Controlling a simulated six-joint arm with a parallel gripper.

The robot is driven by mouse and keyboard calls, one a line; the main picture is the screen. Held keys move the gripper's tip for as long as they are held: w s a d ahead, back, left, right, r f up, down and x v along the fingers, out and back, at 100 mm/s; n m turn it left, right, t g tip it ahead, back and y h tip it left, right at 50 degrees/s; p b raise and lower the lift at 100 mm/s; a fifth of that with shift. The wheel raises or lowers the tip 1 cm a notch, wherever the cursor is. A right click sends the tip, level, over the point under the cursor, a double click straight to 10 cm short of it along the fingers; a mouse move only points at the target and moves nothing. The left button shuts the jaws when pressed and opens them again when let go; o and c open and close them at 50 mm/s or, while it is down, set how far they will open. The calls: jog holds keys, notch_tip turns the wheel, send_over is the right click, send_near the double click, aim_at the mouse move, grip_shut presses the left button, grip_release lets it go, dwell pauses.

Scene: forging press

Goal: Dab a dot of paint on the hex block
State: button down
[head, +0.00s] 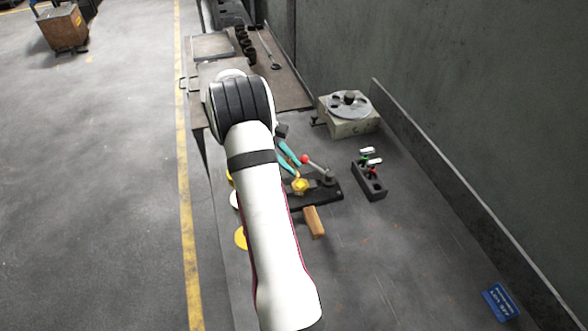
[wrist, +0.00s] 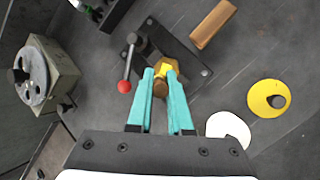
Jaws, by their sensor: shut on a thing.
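The hex block (head: 300,185) is a small yellow, brass-like piece at the black clamp fixture (head: 330,190). In the wrist view the hex block (wrist: 166,68) sits at the tips of my gripper's teal fingers (wrist: 160,76), which are shut on it. My gripper (head: 291,163) comes in from the upper left in the head view, partly hidden by my arm. I cannot tell if the block rests fully in the fixture. The fixture's lever ends in a red ball (wrist: 124,86), left of the fingers. Two white-bodied markers (head: 371,156), with green and red parts, stand in a black holder (head: 370,184).
A wooden piece (head: 314,222) lies in front of the fixture. A yellow disc (wrist: 269,98) and a white disc (wrist: 228,130) lie to its right in the wrist view. A block with a round dial (head: 350,110) stands behind.

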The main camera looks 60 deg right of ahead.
jog(key=shift+r, duration=3.35)
jog(key=shift+w, duration=0.1)
jog(key=w+a+r+n, duration=0.1)
jog(key=w+a+r, duration=0.2)
jog(key=w+a, duration=0.45)
jog(key=w+a+r+n, duration=0.1)
jog(key=w+a+r, duration=0.25)
jog(key=a, duration=0.75)
jog(key=a+r, duration=0.2)
jog(key=a, duration=0.8)
jog(key=a+r+n+t+h, duration=0.1)
jog(key=a+r, duration=0.2)
jog(key=a, duration=0.8)
jog(key=shift+a, duration=0.15)
